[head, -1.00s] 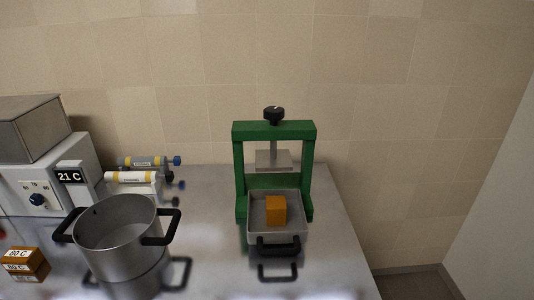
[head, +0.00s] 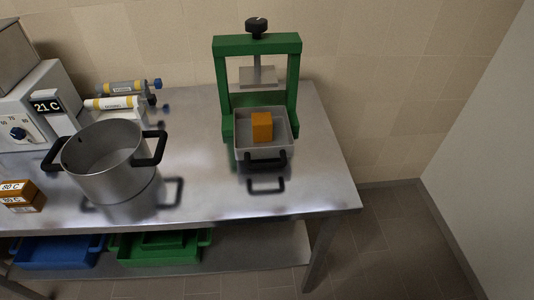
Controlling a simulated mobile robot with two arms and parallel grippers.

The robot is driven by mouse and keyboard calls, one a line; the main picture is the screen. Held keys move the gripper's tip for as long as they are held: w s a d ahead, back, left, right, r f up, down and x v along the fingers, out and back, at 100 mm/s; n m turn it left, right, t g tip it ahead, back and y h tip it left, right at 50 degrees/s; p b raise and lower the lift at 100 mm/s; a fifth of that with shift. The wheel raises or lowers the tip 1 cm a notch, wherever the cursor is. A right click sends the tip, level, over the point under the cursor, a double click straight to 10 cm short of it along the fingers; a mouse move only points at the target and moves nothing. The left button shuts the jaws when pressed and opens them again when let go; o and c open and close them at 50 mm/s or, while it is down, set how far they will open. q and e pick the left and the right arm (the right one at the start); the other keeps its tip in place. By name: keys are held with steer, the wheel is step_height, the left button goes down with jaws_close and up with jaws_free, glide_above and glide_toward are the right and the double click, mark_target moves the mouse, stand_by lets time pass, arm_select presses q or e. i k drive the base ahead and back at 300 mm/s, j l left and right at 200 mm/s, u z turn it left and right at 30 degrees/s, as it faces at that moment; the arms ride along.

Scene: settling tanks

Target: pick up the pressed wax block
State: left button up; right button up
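The pressed wax block (head: 262,127) is an orange block inside a grey metal tray (head: 280,151) with a black front handle. The tray sits at the foot of a green press (head: 222,88), under its raised grey plate (head: 258,76). The plate is apart from the block. Neither of my grippers shows in the head view.
A steel pot (head: 103,165) with black handles stands left on the steel table (head: 215,195). Blue (head: 58,251) and green trays (head: 158,253) lie on the lower shelf. Floor at right is clear.

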mark_target(262, 123)
steer(key=l+u, duration=0.1)
steer(key=u, duration=0.3)
steer(key=l+u, duration=0.15)
steer(key=u, duration=0.25)
steer(key=l+u, duration=0.15)
steer(key=u, duration=0.25)
steer(key=l+u, duration=0.2)
steer(key=l, duration=0.25)
steer(key=k+l+u, duration=0.2)
steer(key=l, duration=0.25)
steer(key=l+u, duration=0.2)
steer(key=l, duration=0.3)
steer(key=k+l+u, duration=0.15)
steer(key=l, duration=0.25)
steer(key=k+l, duration=0.1)
steer(key=l, duration=0.25)
steer(key=k+l, duration=0.1)
steer(key=l, duration=0.2)
steer(key=i+j, duration=0.15)
steer(key=j, duration=0.15)
steer(key=i+j, duration=0.1)
steer(key=j, duration=0.15)
